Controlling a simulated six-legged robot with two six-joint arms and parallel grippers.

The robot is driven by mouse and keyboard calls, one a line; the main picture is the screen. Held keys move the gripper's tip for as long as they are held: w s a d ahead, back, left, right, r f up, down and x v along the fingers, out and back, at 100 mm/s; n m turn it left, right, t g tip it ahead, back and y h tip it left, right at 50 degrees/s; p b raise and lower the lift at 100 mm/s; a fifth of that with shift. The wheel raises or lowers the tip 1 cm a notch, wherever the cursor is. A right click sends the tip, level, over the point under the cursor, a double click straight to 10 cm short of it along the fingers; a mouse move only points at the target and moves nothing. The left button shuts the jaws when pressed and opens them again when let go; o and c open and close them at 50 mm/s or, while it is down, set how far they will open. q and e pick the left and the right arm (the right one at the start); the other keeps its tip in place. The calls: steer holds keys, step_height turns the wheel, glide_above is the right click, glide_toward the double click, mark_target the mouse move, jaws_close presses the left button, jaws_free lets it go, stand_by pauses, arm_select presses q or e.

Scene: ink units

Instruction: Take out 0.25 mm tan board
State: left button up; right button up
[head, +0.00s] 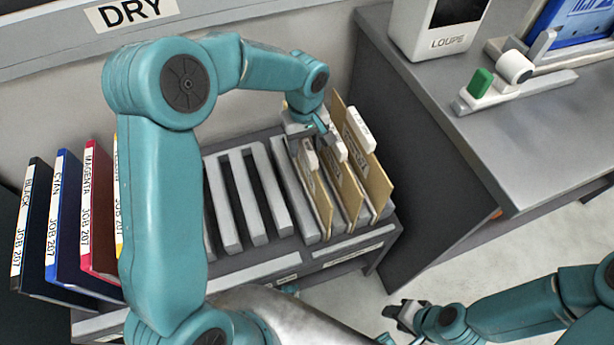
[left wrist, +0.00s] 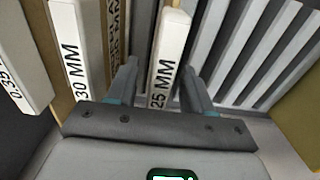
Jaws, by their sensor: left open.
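The 0.25 mm tan board (head: 318,199) stands upright as the leftmost of three tan boards in the rack. Its white tab, reading "25 MM" (left wrist: 168,58) with the front of the number hidden, shows in the left wrist view. My left gripper (head: 318,133) is over the tops of the boards. In the left wrist view its open fingers (left wrist: 160,88) are on either side of that tab, with a gap visible on the right; contact on the left is unclear. My right gripper (head: 398,320) is low over the floor, away from the rack, its jaws unclear.
The 0.30 mm board (head: 347,190) and 0.35 mm board (head: 375,180) stand just right of it. Empty grey slots (head: 245,195) lie left. Several job folders (head: 70,215) stand farther left.

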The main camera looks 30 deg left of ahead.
arm_select(q)
jaws_close()
step_height(320, 180, up, 11)
steer(key=p, duration=0.8)
steer(key=shift+r, duration=0.15)
